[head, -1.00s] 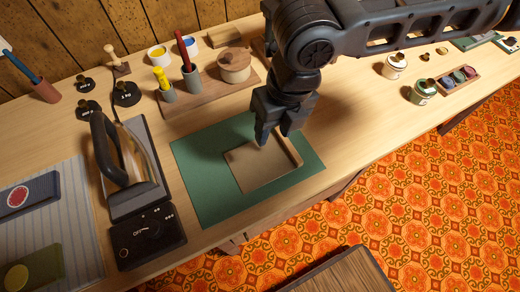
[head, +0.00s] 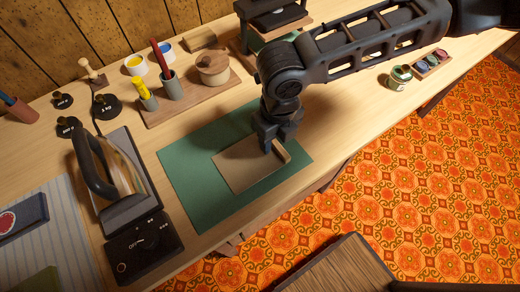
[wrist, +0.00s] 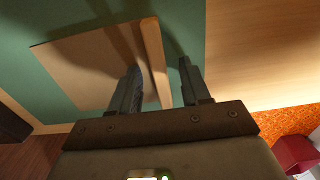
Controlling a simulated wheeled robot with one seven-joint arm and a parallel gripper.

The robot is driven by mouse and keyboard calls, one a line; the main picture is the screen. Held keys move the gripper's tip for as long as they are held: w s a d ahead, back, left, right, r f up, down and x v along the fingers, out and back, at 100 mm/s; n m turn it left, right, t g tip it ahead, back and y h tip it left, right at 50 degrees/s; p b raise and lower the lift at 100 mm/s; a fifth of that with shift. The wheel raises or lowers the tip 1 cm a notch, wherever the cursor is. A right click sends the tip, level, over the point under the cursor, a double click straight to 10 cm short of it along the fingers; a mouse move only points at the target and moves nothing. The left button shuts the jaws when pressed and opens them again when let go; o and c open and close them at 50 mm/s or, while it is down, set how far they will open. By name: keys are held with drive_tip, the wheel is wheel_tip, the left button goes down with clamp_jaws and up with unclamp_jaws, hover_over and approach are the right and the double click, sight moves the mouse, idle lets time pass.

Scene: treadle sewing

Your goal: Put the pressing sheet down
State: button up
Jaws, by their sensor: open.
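The pressing sheet (head: 240,168) is a thin tan square with a raised strip along its right edge. It lies flat on the green mat (head: 193,203), as far as I can tell. My gripper (head: 278,145) is low over the sheet's right side in the head view and hides part of the strip. In the wrist view my open gripper (wrist: 160,85) has one finger on each side of the strip (wrist: 154,60), with gaps visible beside it. The sheet (wrist: 95,65) also shows there, left of the strip.
An iron (head: 105,170) stands on its dark base (head: 140,243) left of the mat. A wooden rack (head: 190,102) with pens and a lidded pot is behind it. A press-like stand (head: 240,45) is behind my arm. The table's front edge is close to the mat.

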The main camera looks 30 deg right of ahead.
clamp_jaws()
idle(0.4)
drive_tip(key=shift+r, duration=0.1)
